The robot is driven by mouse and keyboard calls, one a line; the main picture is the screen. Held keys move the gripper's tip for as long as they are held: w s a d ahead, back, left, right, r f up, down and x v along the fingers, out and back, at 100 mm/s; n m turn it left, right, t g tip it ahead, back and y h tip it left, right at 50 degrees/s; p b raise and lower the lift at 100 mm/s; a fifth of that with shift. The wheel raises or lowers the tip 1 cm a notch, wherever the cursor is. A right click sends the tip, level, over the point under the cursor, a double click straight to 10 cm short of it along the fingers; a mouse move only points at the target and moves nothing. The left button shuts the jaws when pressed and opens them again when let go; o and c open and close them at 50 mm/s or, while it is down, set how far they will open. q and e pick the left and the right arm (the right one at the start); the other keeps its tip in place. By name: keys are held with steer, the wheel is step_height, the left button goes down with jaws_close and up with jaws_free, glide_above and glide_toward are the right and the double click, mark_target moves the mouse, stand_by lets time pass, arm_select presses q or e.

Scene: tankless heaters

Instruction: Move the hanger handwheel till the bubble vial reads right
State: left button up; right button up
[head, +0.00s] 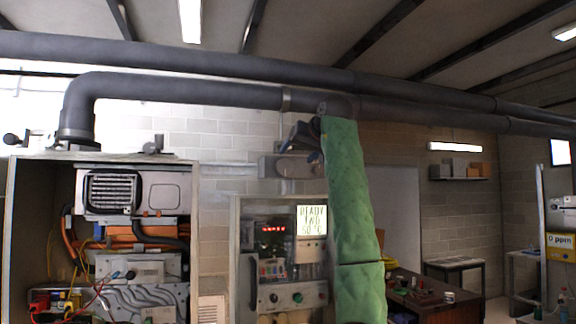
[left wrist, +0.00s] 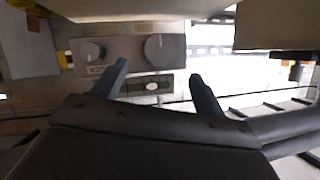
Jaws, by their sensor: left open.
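A grey box (head: 271,168) is on the wall below the pipe, partly behind my left gripper (head: 302,142). In the left wrist view, a grey panel (left wrist: 124,50) carries two round knobs, a smaller one (left wrist: 91,51) and a larger one (left wrist: 160,47). I cannot tell whether either is the hanger handwheel. A small plate with a pale oval window (left wrist: 151,86) lies beside the panel; it may be the bubble vial, but its bubble is too small to read. My left gripper (left wrist: 157,84) is open, its fingers apart with nothing between them. My right gripper is not in view.
A thick grey pipe (head: 190,89) runs close above my left gripper. An open heater cabinet (head: 196,235) stands at left, and a control cabinet with a lit display (head: 312,220) stands below the gripper. A workbench (head: 455,312) is at lower right.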

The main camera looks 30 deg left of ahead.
mark_target(286, 166)
arm_select(q)
steer(key=p+x, duration=0.3)
steer(key=x, duration=0.3)
steer(key=shift+r+p, duration=0.15)
steer(key=shift+p, duration=0.2)
steer(key=shift+p+x, duration=0.4)
steer(key=shift+x, duration=0.55)
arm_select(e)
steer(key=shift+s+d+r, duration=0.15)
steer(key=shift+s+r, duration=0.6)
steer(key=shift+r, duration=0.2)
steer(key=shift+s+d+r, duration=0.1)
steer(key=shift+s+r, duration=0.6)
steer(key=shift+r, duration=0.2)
arm_select(q)
steer(key=shift+d, duration=0.1)
steer(key=shift+c, duration=0.4)
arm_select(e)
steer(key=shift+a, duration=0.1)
arm_select(q)
steer(key=c, duration=0.9)
